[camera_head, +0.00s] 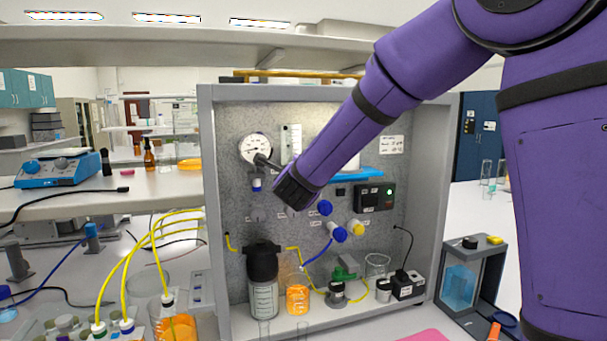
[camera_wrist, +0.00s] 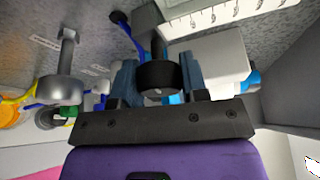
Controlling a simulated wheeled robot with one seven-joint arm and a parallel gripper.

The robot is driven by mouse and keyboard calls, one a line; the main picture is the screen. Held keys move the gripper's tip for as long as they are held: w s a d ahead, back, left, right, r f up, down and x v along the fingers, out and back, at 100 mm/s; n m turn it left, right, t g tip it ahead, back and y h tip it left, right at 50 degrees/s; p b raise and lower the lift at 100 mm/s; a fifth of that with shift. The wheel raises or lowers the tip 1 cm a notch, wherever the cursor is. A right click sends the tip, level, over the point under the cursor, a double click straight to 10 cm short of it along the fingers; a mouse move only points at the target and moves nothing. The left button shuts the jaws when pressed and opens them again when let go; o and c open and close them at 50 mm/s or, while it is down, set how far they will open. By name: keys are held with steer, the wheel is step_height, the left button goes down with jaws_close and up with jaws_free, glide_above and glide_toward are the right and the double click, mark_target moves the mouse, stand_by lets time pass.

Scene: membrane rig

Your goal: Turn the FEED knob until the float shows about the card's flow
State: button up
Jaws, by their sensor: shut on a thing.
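My gripper (camera_wrist: 159,74) is shut around a dark round knob (camera_wrist: 160,76) in the wrist view, with one blue-grey finger on each side. No label on this knob is readable. In the head view my gripper (camera_head: 292,188) is against the grey rig panel (camera_head: 233,125), and its black wrist end hides its fingers and the knob. A clear flow meter (camera_head: 291,143) stands upright on the panel above my gripper; its float is too small to read. A white card (camera_head: 392,145) is at the panel's upper right; its print is unreadable.
A round gauge (camera_head: 256,148) is left of the flow meter. Blue knobs (camera_head: 338,233) and a yellow knob (camera_head: 356,228) are right below my gripper. A black-capped bottle (camera_head: 263,275) and an orange beaker (camera_head: 297,296) stand on the rig floor, with tubing around them.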

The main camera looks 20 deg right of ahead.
steer(key=shift+f+m, duration=0.1)
steer(key=shift+m, duration=0.2)
stand_by(0.4)
steer(key=o, duration=0.9)
steer(key=shift+c, duration=0.2)
steer(key=v, duration=1)
steer(key=shift+s+r, duration=0.3)
steer(key=shift+s, duration=0.1)
steer(key=shift+a, duration=0.1)
stand_by(0.5)
